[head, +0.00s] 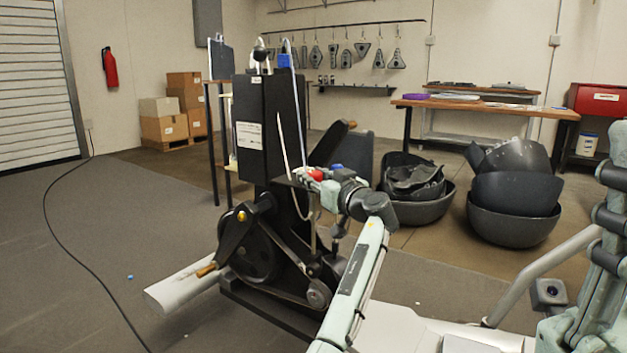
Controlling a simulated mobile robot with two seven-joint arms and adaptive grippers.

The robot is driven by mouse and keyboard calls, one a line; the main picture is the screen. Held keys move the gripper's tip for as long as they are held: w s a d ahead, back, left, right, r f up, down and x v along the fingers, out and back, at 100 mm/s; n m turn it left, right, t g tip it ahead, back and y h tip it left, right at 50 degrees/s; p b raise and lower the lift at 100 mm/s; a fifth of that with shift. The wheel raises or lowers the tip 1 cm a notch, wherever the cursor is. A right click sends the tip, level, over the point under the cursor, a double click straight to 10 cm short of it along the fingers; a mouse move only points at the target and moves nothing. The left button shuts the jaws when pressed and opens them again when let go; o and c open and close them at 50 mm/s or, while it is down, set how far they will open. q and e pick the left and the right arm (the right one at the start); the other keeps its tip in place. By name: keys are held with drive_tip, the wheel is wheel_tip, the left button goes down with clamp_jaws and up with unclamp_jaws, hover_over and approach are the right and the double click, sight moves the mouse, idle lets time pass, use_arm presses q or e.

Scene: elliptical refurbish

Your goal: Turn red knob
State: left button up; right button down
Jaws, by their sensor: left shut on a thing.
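The red knob (316,175) is a small round part at the side of the black elliptical machine (265,125), at the edge of a small ledge. My left gripper (313,180) reaches in from the lower middle and is shut on the red knob. The fingers partly cover the knob, so its turn angle cannot be told. A small blue part (336,167) shows just right of the knob, close to the gripper. My right arm stands at the right edge of the head view, and its gripper is out of the picture.
A black flywheel (262,248) and crank sit low on the machine, with a grey foot bar (185,285) to the left. Black bins (512,205) stand behind on the right, before a wooden workbench (485,106). A black cable (62,215) crosses the open floor at left.

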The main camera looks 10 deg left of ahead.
use_arm(q)
drive_tip(key=shift+n+g+y, duration=0.5)
drive_tip(key=shift+y, duration=0.1)
drive_tip(key=o, duration=1.2)
drive_tip(key=v, duration=1.2)
